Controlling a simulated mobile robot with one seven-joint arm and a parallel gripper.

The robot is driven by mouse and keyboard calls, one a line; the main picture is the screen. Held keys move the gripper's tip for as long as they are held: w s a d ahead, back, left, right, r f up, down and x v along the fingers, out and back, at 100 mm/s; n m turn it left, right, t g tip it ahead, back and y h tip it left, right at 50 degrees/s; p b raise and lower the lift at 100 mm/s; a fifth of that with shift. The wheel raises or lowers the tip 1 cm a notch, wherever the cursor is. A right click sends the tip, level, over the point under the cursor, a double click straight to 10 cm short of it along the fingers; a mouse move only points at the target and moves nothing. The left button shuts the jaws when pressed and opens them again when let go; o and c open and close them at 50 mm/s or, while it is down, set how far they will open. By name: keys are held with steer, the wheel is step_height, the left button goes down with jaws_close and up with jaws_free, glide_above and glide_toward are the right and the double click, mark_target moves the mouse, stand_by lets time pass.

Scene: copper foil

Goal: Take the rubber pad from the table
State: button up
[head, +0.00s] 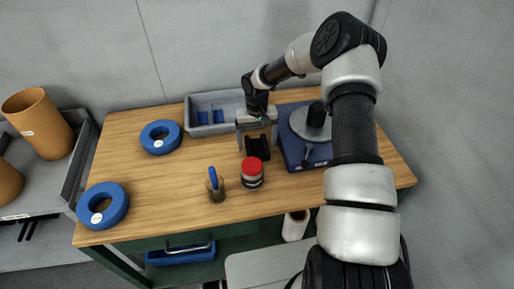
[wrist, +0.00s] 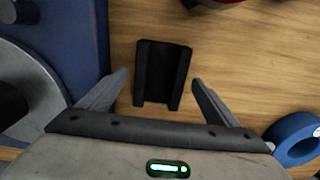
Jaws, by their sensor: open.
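The rubber pad (head: 258,153) is a black, flat piece with raised long sides, lying on the wooden table (head: 150,195). In the wrist view the pad (wrist: 160,66) lies just ahead of my gripper, roughly centred between the fingers. My gripper (head: 257,143) points down over the table at the pad. Its two fingers are spread wide in the wrist view (wrist: 160,79), with nothing held between them. The pad's near end shows between the fingertips, and I see no contact. The exact height of the fingertips above the table cannot be told.
A red-lidded jar (head: 251,173) stands close in front of the pad, with a blue-handled brush (head: 214,185) to its left. A blue-based device (head: 293,154) stands close right. A grey bin (head: 197,131) is behind. Blue rings (head: 152,132) (head: 91,198) lie left.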

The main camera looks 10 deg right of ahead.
steer(key=c, duration=1.2)
steer(key=shift+c, duration=0.2)
steer(key=shift+r, duration=0.1)
